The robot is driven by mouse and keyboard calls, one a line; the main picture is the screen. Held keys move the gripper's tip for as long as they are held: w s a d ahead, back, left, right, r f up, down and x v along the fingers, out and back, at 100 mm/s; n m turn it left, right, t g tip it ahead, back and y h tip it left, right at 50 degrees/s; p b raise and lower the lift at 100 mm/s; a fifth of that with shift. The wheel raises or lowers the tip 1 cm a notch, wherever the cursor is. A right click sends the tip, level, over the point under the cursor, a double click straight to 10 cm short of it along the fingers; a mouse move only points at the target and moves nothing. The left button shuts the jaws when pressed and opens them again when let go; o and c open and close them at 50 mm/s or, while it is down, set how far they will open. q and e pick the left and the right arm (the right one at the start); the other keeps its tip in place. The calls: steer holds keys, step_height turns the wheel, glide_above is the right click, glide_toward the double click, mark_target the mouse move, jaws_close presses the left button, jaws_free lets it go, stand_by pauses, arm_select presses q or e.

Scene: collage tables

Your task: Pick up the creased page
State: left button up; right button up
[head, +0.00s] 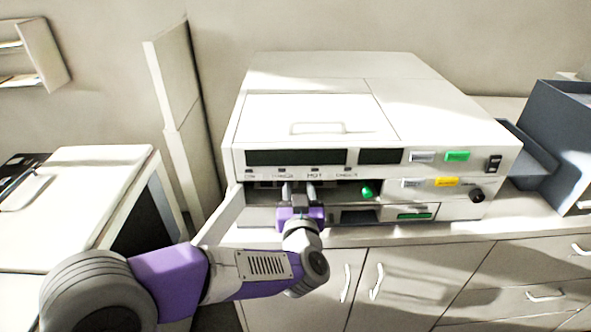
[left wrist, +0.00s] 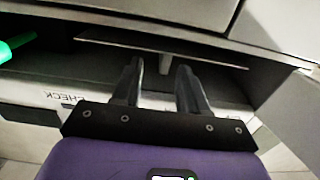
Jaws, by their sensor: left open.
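My left gripper (head: 299,187) reaches into the open front slot of a white copier-like machine (head: 420,110). In the left wrist view its two fingers (left wrist: 160,68) are apart, with nothing clearly gripped. Just beyond the fingertips, a thin flat grey piece (left wrist: 112,43) shows nearly edge-on across the slot, with a short pale part below it between the fingers. I cannot tell whether this is the creased page; no crease shows. In the head view the gripper and shade hide most of the slot's inside. My right gripper is not in view.
A green knob (head: 367,190) sits in the slot, right of the gripper; it also shows in the left wrist view (left wrist: 14,48). An open flap (head: 219,214) stands at the slot's left side. A dark blue tray (head: 560,130) stands at the right.

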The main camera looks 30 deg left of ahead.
arm_select(q)
steer(key=x, duration=0.5)
steer(key=shift+a+r+b, duration=0.25)
steer(key=shift+a+b, duration=0.05)
steer(key=shift+a, duration=0.05)
jaws_close()
